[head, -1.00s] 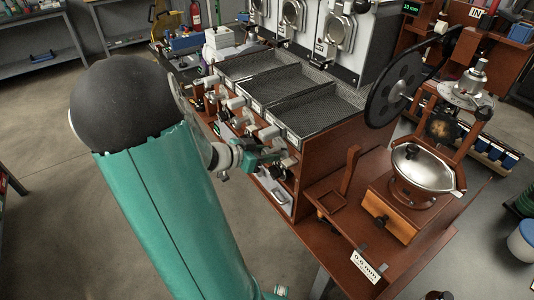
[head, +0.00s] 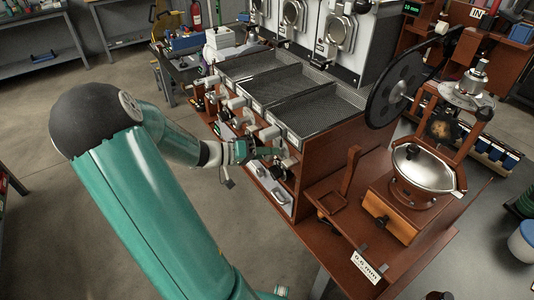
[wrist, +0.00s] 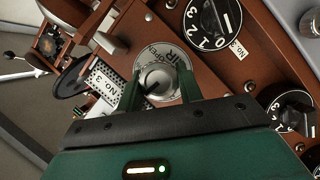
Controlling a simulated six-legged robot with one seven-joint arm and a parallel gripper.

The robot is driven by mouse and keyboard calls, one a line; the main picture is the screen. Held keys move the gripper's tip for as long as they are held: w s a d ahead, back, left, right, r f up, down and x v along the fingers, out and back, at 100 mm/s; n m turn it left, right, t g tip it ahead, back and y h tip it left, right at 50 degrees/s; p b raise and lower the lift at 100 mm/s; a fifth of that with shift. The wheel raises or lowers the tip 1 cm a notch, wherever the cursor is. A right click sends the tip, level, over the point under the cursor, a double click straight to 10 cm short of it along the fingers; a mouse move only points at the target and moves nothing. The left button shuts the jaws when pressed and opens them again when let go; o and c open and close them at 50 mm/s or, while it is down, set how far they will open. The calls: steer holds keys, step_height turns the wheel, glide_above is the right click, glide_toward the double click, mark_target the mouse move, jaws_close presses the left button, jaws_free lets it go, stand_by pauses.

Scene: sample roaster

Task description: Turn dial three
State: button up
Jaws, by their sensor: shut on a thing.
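In the wrist view, my gripper (wrist: 160,92) has its two green fingers on either side of a round silver-faced dial (wrist: 162,58) and is shut on it. The dial has dark lettering around its face and a dark mark near its middle. Its lower part is between the fingers. A "NO. 3" plate (wrist: 103,88) is beside it at the left. A black numbered dial (wrist: 212,22) is above right, with another "NO. 3" plate (wrist: 236,50) below it. In the head view, my gripper (head: 262,152) is at the wooden front panel, and its fingertips are too small to make out.
Another black dial (wrist: 288,110) is at the right of the wrist view. Mesh trays (head: 318,100) top the roaster bench. A grinder with a silver bowl (head: 422,168) stands to the right. The floor left of the bench is open.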

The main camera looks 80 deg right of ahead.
steer(key=n+g, duration=0.1)
steer(key=n, duration=0.1)
steer(key=n+g, duration=0.1)
steer(key=n, duration=0.2)
steer(key=shift+w+f+g, duration=0.1)
steer(key=shift+g, duration=0.2)
steer(key=n+h, duration=0.1)
steer(key=n, duration=0.2)
steer(key=n+g+h, duration=0.1)
steer(key=n, duration=0.2)
steer(key=shift+f+n+g, duration=0.1)
steer(key=shift+n+g, duration=0.2)
steer(key=shift+n, duration=0.1)
steer(key=n+h, duration=0.1)
steer(key=n, duration=0.3)
steer(key=n+h, duration=0.2)
steer(key=n, duration=0.2)
steer(key=shift+h, duration=0.3)
steer(key=n+t+h, duration=0.1)
steer(key=n, duration=0.3)
steer(key=n+t+h, duration=0.1)
steer(key=n+h, duration=0.1)
steer(key=n, duration=0.2)
steer(key=shift+s+a+f+h, duration=0.1)
steer(key=shift+s+h, duration=0.1)
steer(key=shift+h, duration=0.1)
steer(key=shift+n+t, duration=0.4)
steer(key=o, duration=1)
steer(key=shift+c, duration=0.2)
